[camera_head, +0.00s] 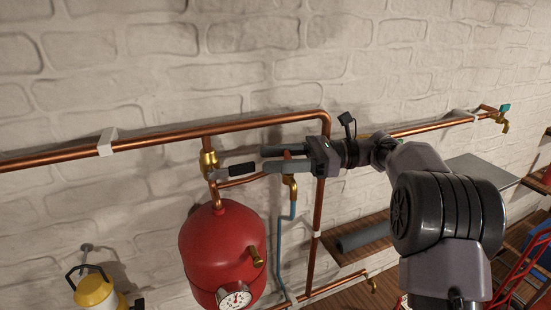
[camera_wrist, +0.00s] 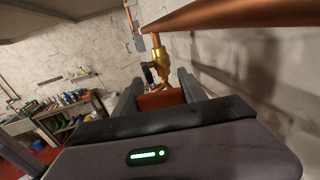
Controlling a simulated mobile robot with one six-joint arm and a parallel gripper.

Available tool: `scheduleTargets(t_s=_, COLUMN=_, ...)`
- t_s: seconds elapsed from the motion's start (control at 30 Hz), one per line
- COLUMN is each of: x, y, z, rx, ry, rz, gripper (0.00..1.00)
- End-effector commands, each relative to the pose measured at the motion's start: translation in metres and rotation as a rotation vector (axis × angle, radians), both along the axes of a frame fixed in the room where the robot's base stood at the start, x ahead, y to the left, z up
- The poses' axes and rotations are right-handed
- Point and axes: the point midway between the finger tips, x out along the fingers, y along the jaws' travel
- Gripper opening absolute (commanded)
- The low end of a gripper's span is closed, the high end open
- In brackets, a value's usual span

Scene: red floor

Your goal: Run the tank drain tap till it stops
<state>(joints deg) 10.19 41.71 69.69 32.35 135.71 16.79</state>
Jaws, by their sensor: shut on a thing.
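The brass tap (camera_head: 290,183) sits on a copper branch to the right of the red tank (camera_head: 215,245), with a blue pipe running down from it. My gripper (camera_head: 264,159) reaches in from the right, its two grey fingers lying level above the tap. It is shut on the tap's red-orange handle, which shows between the fingers in the wrist view (camera_wrist: 162,100). The fingers and palm hide part of the handle. Any flow of water cannot be made out.
A brass valve (camera_head: 208,160) with a black lever (camera_head: 242,169) stands just left of my fingertips. A long copper pipe (camera_head: 240,125) runs close above them. A gauge (camera_head: 235,297) is on the tank. A shelf (camera_head: 350,240) holding a grey roll is below right.

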Motion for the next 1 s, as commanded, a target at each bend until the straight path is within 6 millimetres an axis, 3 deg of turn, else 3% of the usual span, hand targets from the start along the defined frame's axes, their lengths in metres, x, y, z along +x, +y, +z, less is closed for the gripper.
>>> scheduleTargets(t_s=0.03, x=0.0, y=0.0, z=0.003, rx=0.005, ry=-0.001, rz=0.0, gripper=0.55)
scheduleTargets(t_s=0.1, x=0.0, y=0.0, z=0.002, rx=0.004, ry=-0.001, rz=0.0, gripper=0.69)
scheduleTargets(t_s=0.13, x=0.0, y=0.0, z=0.002, rx=0.004, ry=-0.001, rz=0.0, gripper=0.71)
scheduleTargets(t_s=0.47, x=0.001, y=-0.005, z=0.0, rx=0.001, ry=-0.002, rz=-0.002, gripper=0.71)
scheduleTargets(t_s=0.57, x=0.004, y=-0.025, z=-0.001, rx=0.003, ry=-0.004, rz=-0.004, gripper=0.71)
scheduleTargets(t_s=0.8, x=0.013, y=-0.091, z=-0.002, rx=0.001, ry=-0.002, rz=-0.004, gripper=0.71)
scheduleTargets(t_s=1.0, x=0.016, y=-0.117, z=0.003, rx=0.002, ry=0.0, rz=-0.001, gripper=0.71)
